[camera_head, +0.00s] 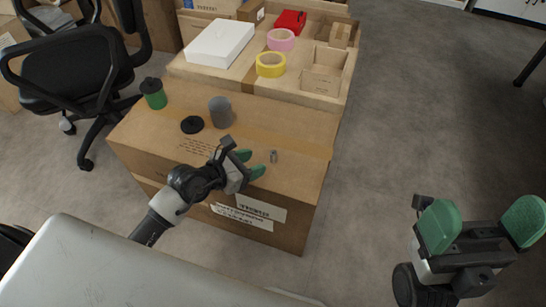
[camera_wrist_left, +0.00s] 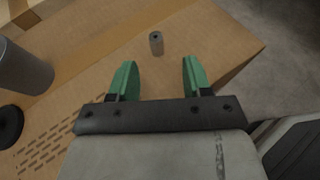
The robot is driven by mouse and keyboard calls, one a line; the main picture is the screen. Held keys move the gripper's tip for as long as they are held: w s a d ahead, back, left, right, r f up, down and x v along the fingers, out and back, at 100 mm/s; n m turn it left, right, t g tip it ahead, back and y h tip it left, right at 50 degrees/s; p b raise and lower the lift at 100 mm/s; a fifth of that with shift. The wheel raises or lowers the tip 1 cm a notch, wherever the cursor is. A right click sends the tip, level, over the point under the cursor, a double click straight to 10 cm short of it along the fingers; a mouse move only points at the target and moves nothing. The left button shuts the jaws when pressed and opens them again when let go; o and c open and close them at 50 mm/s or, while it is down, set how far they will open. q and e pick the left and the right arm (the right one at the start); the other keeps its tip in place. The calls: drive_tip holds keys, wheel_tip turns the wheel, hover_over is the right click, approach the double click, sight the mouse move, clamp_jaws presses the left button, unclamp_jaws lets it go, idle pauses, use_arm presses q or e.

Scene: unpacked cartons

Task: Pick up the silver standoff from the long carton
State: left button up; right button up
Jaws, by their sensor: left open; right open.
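The silver standoff (camera_head: 273,156) is a small grey cylinder standing on top of the long carton (camera_head: 304,170). In the left wrist view the standoff (camera_wrist_left: 156,43) is upright with a dark hole in its top. My left gripper (camera_head: 254,163) is open and empty over the carton, just left of the standoff in the head view. In the left wrist view the left gripper's green fingertips (camera_wrist_left: 155,72) are apart, and the standoff shows beyond them, between their lines. My right gripper (camera_head: 482,225) is open and empty over the floor at the right.
On the carton stand a grey cup (camera_head: 220,112), a black disc (camera_head: 192,125) and a green jar (camera_head: 153,93). An office chair (camera_head: 75,65) stands left.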

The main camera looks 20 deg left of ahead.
sight(273, 153)
use_arm(q)
drive_tip(key=x, duration=0.3)
drive_tip(key=shift+b, duration=0.4)
drive_tip(key=b+x, duration=0.2)
drive_tip(key=x, duration=0.2)
drive_tip(key=shift+w+a, duration=0.1)
drive_tip(key=shift+w, duration=0.25)
drive_tip(key=shift+w+d+b, duration=0.2)
drive_tip(key=shift+w+b, duration=0.05)
drive_tip(key=shift+b, duration=0.05)
clamp_jaws()
